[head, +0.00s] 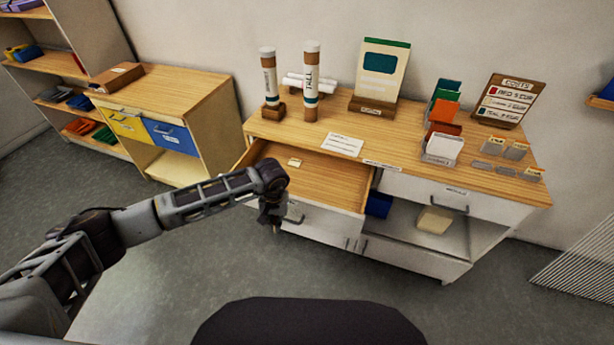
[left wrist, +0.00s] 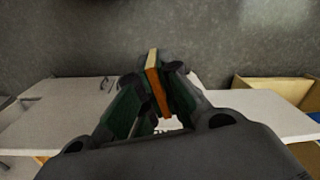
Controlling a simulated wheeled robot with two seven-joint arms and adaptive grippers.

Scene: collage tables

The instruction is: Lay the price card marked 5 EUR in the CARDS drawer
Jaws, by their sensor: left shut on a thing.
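My left gripper (head: 274,220) is in front of the open drawer (head: 335,185), near its left front corner. In the left wrist view the fingers (left wrist: 155,95) are shut on a thin upright piece (left wrist: 154,75) with an orange face and tan edge. No marking on it is legible, so I cannot tell whether it is the 5 EUR card. The drawer has a wooden floor and a white front; a small tan block (head: 295,162) lies inside. A label (head: 382,165) on the counter edge is too small to read. My right gripper is not in view.
The counter holds two upright tubes (head: 311,85), a white sheet (head: 341,145), a framed poster (head: 384,70), coloured card holders (head: 443,130), a price board (head: 507,100) and small grey cards (head: 515,151). A lower cabinet (head: 165,110) stands left. Floor between is clear.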

